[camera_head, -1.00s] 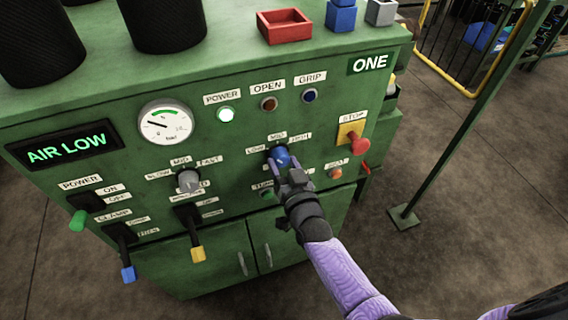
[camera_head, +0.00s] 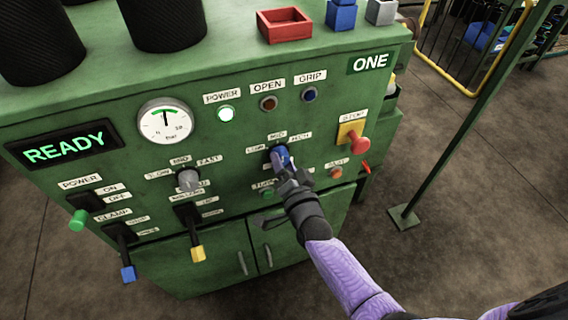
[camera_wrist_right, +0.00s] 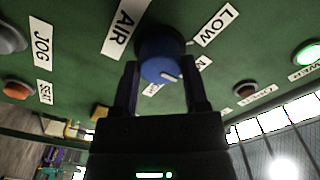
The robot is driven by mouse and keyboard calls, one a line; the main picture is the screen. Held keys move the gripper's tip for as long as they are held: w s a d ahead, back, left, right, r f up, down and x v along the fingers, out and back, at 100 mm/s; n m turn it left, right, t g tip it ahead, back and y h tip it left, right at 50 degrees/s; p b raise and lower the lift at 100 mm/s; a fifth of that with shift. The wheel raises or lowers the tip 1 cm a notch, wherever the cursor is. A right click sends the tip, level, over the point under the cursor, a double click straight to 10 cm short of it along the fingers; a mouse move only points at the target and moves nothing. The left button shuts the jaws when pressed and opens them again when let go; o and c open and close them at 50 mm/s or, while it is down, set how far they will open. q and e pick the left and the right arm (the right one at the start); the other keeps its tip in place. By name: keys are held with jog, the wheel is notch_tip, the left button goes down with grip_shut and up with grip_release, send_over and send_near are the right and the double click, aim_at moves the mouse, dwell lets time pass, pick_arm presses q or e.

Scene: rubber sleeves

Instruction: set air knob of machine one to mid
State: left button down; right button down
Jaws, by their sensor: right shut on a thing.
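Machine one is the green cabinet (camera_head: 235,170) with a ONE label at its upper right. Its blue air knob (camera_head: 279,153) sits below LOW, MID and HIGH labels. In the right wrist view the blue knob (camera_wrist_right: 160,60) is between my two fingers, with a white pointer mark on it. My right gripper (camera_head: 284,168) is shut on the knob and partly covers it. The display (camera_head: 65,147) reads READY in green. The gauge (camera_head: 165,122) has its needle near the top, in the green band. My left gripper is not in view.
A grey knob (camera_head: 188,179) and yellow, blue and green levers stand to the left. A red tray (camera_head: 284,25) sits on top. A yellow rail stands at the right.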

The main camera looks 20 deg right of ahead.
dwell(0.4)
jog(key=shift+c, duration=0.5)
grip_release()
jog(key=shift+s, duration=0.1)
jog(key=s+p, duration=0.2)
jog(key=s, duration=0.7)
jog(key=shift+s+d, duration=0.15)
jog(key=shift+s, duration=0.25)
